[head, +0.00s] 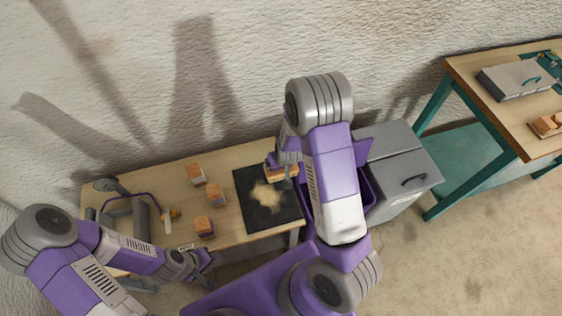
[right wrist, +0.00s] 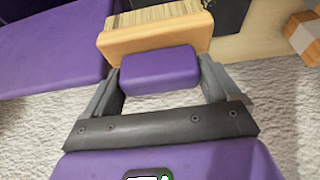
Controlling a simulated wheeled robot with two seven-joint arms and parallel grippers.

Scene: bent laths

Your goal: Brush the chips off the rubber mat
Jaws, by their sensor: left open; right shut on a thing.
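The black rubber mat (head: 245,216) lies on the wooden bench. A pale tan heap of chips (head: 266,195) sits near the middle of the mat. My right gripper (head: 286,170) is at the mat's far right side, partly hidden by its arm. It is shut on the brush's purple handle (right wrist: 160,70). The brush's wooden back (right wrist: 155,38) and pale bristles (right wrist: 155,15) show beyond the fingers in the right wrist view. The brush (head: 283,176) also shows in the head view, right of the chips. My left gripper (head: 207,268) is open and empty at the bench's front edge.
Several wooden blocks with grey parts (head: 216,194) stand left of the mat. A purple bin (head: 369,190) is right of the bench, partly behind my right arm. A grey cabinet (head: 400,165) stands beside it. A teal-legged table (head: 480,120) is farther right.

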